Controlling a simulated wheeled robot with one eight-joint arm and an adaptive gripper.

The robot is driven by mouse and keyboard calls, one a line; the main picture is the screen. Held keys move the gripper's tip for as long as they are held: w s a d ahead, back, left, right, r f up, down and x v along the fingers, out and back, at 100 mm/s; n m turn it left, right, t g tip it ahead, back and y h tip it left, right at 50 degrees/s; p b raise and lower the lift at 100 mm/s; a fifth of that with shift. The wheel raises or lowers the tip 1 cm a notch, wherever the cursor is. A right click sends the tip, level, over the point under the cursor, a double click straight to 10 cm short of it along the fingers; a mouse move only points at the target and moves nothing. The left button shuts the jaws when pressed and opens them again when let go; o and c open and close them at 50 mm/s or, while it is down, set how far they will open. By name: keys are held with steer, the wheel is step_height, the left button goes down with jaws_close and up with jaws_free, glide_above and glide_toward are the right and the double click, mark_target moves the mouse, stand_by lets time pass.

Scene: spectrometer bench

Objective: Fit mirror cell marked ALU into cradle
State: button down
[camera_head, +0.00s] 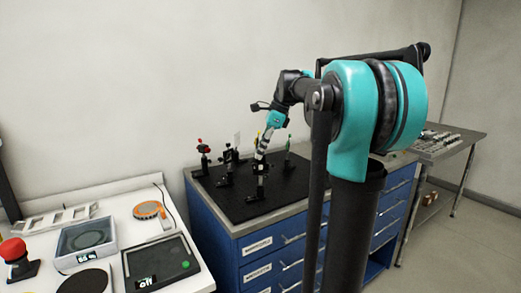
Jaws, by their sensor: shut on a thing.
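My gripper (261,153) is at the end of my teal and black arm, pointing down over the black optical breadboard (234,203). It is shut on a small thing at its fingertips. That thing is too small and too covered to make out, and no ALU mark can be read. Directly below the fingertips stands a dark post mount (260,184) on the breadboard. From this view I cannot tell whether the held thing touches it, or which mount is the cradle.
Other optical mounts stand close by: a red-topped one (204,158), a dark one (229,155) and a thin green one (288,146). The left bench holds a grey tray (70,240), an orange ring (148,211), a display panel (160,262) and a red button (14,250). The breadboard's front is clear.

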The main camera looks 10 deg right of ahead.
steer(key=shift+f, duration=0.25)
steer(key=shift+r, duration=0.15)
steer(key=shift+r, duration=0.85)
steer(key=shift+a+f, duration=0.1)
steer(key=shift+f, duration=0.65)
stand_by(1.0)
steer(key=shift+r, duration=0.75)
steer(key=shift+r, duration=0.1)
